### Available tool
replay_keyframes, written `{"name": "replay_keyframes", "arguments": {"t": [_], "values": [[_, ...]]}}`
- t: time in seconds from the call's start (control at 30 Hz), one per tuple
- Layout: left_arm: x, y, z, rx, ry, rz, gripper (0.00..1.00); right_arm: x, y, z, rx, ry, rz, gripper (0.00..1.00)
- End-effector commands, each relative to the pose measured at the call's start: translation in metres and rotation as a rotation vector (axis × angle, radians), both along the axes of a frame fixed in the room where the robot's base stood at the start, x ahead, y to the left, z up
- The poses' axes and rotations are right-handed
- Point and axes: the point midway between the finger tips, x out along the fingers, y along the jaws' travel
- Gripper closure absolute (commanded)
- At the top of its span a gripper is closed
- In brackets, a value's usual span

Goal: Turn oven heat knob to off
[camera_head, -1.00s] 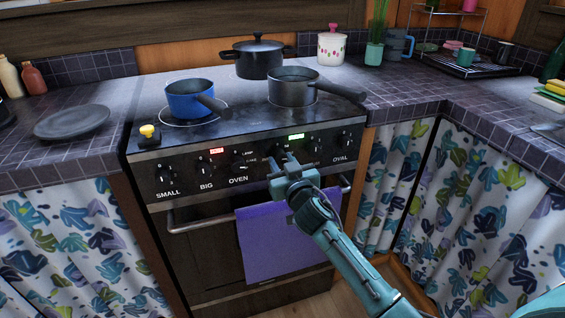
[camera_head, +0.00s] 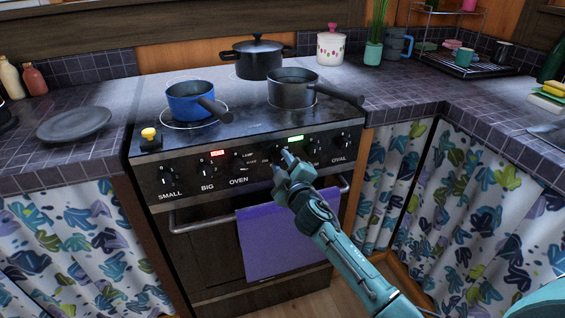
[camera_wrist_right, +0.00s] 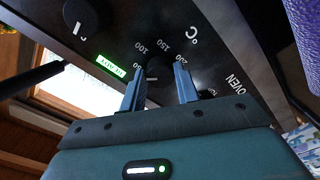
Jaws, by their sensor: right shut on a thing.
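The oven heat knob (camera_wrist_right: 160,76) is a round black knob on the dark control panel, ringed by temperature numbers and a °C mark in the wrist view. My right gripper (camera_wrist_right: 159,84) has one finger on each side of it and is shut on it. In the head view my right gripper (camera_head: 287,157) is at the middle of the stove's front panel (camera_head: 190,190) and hides most of this knob. The knob's exact pointer direction cannot be made out. My left gripper is not in view.
A purple towel (camera_head: 270,245) hangs on the oven door handle (camera_head: 200,224) just below my right gripper. Other black knobs sit on both sides. A blue pan (camera_head: 190,98), a grey pan (camera_head: 290,90) and a black pot (camera_head: 258,62) stand on the stove top.

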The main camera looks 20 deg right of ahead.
Motion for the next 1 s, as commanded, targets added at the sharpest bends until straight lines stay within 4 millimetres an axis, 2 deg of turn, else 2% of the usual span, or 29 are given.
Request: {"name": "replay_keyframes", "arguments": {"t": [0.6, 1.0], "values": [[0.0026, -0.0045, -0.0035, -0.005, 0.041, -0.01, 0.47, -0.0001, -0.0007, 0.0011, -0.56, -0.017, 0.0, 0.92], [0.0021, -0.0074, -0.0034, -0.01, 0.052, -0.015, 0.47, -0.0002, -0.0006, 0.0007, -0.764, -0.024, 0.0, 0.92]]}}
